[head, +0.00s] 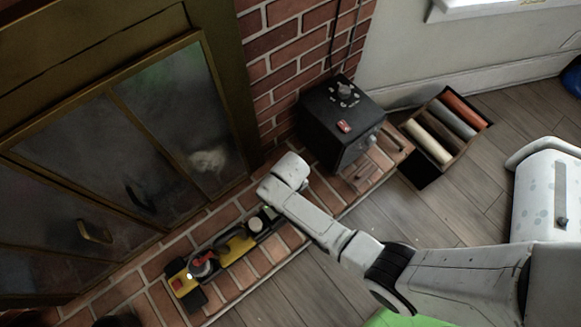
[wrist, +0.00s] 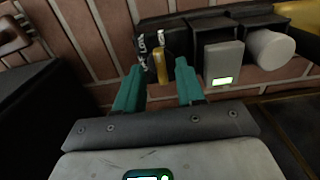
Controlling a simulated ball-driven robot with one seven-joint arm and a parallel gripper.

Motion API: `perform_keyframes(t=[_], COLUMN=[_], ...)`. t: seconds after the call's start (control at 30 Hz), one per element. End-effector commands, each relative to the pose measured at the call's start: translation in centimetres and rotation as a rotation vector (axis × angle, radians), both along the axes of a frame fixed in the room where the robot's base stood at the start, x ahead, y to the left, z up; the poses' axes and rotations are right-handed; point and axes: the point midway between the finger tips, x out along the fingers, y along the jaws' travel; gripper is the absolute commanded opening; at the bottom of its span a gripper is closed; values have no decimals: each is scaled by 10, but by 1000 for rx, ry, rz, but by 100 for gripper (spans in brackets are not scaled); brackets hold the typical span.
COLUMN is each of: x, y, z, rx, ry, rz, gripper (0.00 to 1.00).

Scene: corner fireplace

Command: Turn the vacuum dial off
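In the head view a black box (head: 325,125) stands on the brick hearth against the brick wall. A grey dial (head: 345,91) with markings around it sits on its top, near a red switch (head: 344,127). The dial's pointer setting is too small to read. I cannot tell for sure that this is the vacuum dial. In the wrist view my gripper (wrist: 160,78) has its two teal fingers apart, with nothing clearly held. The fingers point towards small black and yellow items (wrist: 157,58). In the head view my arm's end is left of the box and the fingers are hidden.
A yellow and black device (head: 232,247) with a red part lies on the hearth, left of my arm. Glass fireplace doors (head: 150,140) are behind it. A crate of coloured rolls (head: 415,170) is right of the box. Wooden floor (head: 480,185) lies beyond the crate.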

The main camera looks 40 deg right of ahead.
Motion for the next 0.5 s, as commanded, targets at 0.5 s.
perform_keyframes(t=[0.5], x=[0], y=[0], z=[-19], rx=[-1], ry=[0], rz=[0], gripper=[38])
